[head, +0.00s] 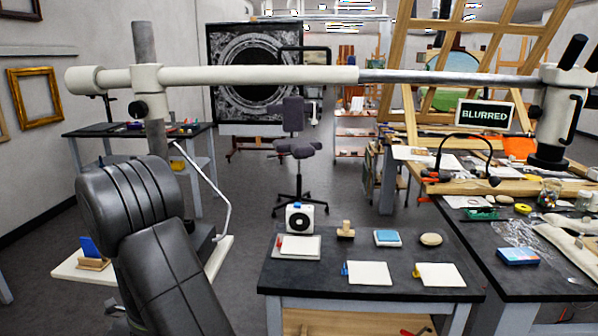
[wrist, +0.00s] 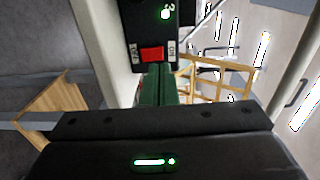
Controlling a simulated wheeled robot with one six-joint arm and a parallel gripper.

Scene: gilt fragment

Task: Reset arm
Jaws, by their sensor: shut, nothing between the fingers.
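My gripper (wrist: 156,75) shows in the wrist view with its two green fingers close together. It is shut, and I see nothing held between them. A black box with a red switch (wrist: 152,53) and a green light is just beyond the fingertips; I cannot tell whether they touch it. I cannot make out my gripper in the head view.
A white and grey boom (head: 260,75) crosses the head view above the dark worktable (head: 325,268). Cards, a blue-topped block (head: 387,238) and a stamp (head: 345,230) lie there. A sign reading BLURRED (head: 485,115) stands right.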

